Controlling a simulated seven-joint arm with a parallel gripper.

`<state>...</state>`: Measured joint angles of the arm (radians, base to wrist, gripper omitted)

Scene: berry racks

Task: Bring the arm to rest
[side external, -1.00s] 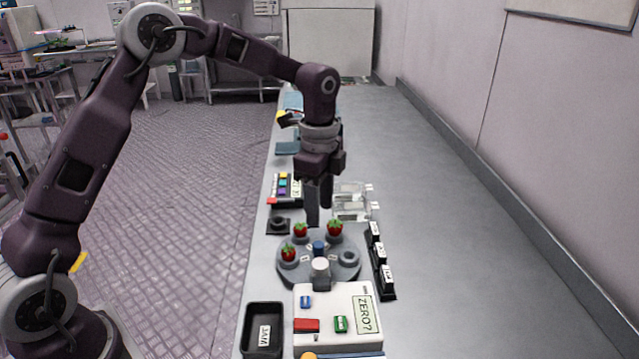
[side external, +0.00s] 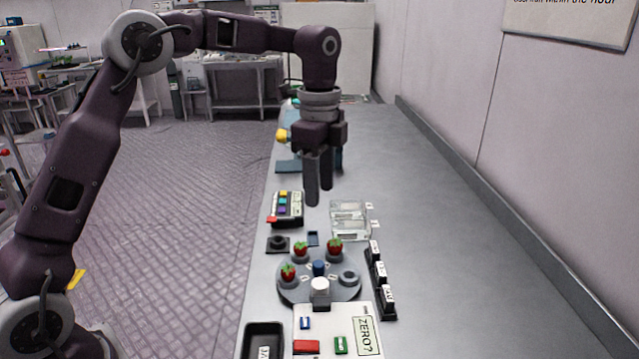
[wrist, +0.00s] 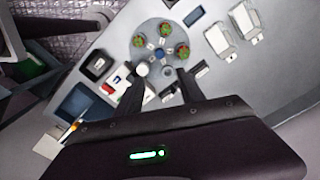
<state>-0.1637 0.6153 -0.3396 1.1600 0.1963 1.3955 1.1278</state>
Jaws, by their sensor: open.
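My gripper (side external: 319,184) is open and empty, pointing down above the bench, higher than the round grey rack. Its fingers also show in the wrist view (wrist: 162,92), with nothing between them. The grey rack (side external: 290,294) holds red strawberries with green tops: one at the left (side external: 288,272), one at the back (side external: 300,249) and one at the right back (side external: 334,246). A blue knob (side external: 319,268) stands at its middle and a white cylinder (side external: 320,286) at its front. The gripper touches none of these.
A white device with a "ZERO?" label (side external: 367,334) and a black tray (side external: 263,330) stand in front. Clear boxes (side external: 349,218) and a row of labelled black blocks (side external: 381,275) are at the right. The bench's right side is clear.

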